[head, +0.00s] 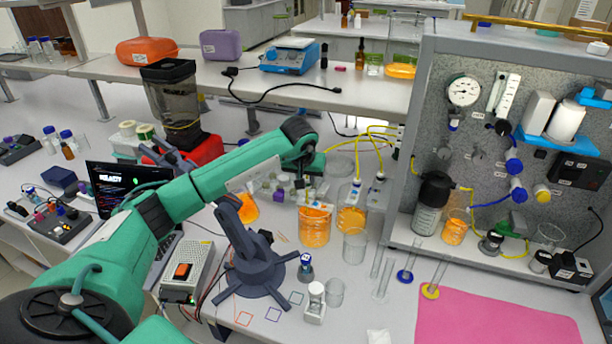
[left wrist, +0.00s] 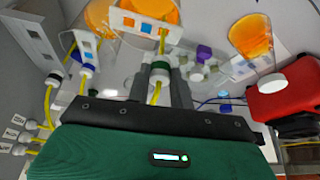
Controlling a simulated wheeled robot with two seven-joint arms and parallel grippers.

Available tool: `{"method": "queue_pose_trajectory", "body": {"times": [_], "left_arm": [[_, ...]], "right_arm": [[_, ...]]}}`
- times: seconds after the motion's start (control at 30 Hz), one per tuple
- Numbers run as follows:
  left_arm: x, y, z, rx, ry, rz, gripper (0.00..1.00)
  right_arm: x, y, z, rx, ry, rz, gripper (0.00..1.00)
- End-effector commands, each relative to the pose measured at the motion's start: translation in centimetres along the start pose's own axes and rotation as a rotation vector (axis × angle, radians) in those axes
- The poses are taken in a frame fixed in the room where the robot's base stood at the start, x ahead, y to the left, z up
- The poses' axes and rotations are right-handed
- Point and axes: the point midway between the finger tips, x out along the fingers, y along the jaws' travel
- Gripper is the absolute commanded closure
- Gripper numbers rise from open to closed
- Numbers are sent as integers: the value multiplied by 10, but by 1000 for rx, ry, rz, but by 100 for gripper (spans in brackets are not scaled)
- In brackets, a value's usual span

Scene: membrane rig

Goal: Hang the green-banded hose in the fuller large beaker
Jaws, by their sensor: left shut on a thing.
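My left gripper (left wrist: 160,88) is shut on the green-banded hose (left wrist: 160,70), a yellow tube with a white fitting and green band. Its free end overlaps a white card in the left wrist view; I cannot tell whether it is inside a beaker. In the head view the left gripper (head: 313,172) is above and behind the left large beaker (head: 315,236), which holds orange liquid and looks fuller. The right large beaker (head: 351,218) also holds orange liquid. A blue-banded hose (left wrist: 86,72) and a black-banded hose (left wrist: 54,78) are beside the gripper. My right gripper is not in view.
A clear empty beaker (head: 355,246) stands close in front of the large beakers. A dark blue small arm (head: 255,262) stands to their left. The panel rig (head: 480,150) is at right, and a pink mat (head: 490,318) lies front right. A red case (left wrist: 285,95) is near the gripper.

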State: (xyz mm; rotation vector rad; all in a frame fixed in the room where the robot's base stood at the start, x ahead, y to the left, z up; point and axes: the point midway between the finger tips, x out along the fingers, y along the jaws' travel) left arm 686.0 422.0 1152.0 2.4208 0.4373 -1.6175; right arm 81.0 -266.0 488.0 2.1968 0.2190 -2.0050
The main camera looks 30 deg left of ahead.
Motion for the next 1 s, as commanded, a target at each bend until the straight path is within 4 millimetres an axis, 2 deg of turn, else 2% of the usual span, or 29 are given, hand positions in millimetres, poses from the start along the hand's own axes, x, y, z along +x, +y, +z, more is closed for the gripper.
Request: {"method": "queue_pose_trajectory", "body": {"times": [0.47,1.0], "left_arm": [[24,0,10,0,-1,0,100],[47,0,19,0,0,1,100]], "right_arm": [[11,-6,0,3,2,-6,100],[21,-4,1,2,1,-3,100]]}}
